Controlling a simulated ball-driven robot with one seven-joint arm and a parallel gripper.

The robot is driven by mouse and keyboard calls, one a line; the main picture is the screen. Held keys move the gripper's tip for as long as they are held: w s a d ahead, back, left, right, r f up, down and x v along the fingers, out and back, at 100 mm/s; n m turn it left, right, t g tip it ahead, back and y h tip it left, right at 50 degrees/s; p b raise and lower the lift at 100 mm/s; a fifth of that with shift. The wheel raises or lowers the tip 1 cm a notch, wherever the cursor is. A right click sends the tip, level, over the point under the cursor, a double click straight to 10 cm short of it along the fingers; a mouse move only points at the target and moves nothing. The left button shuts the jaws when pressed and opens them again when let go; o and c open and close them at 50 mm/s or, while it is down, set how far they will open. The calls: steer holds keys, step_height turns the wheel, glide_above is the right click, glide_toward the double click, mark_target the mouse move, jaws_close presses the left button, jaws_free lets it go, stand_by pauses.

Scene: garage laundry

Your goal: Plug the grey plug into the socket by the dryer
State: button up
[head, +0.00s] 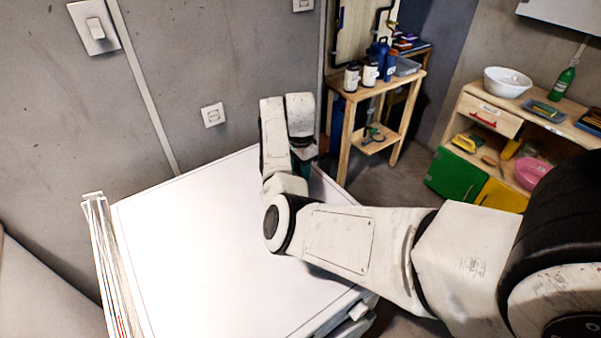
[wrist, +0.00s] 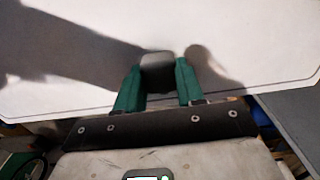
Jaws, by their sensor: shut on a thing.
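My gripper (wrist: 158,82) has green fingers and is shut on the dark grey plug (wrist: 157,68), which shows between the fingertips in the wrist view. In the head view my gripper (head: 300,163) is mostly hidden by my wrist, near the back right edge of the white dryer top (head: 190,240); the plug is hidden there. A square white wall plate with a round middle, which looks like the socket (head: 213,115), is on the grey wall behind the dryer, to the left of my gripper. Its holes are too small to make out.
A light switch (head: 95,28) is higher on the wall at left, and another plate (head: 303,4) is at the top. A wooden shelf (head: 375,90) with bottles and a low cabinet (head: 490,120) with a bowl stand to the right. The dryer top is clear.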

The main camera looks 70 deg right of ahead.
steer(key=s+a+r+p, duration=0.2)
steer(key=s+a+r, duration=0.1)
steer(key=s+r, duration=0.9)
steer(key=shift+s+a+p, duration=0.3)
steer(key=shift+s+a, duration=0.05)
steer(key=shift+s, duration=0.4)
steer(key=shift+d, duration=0.1)
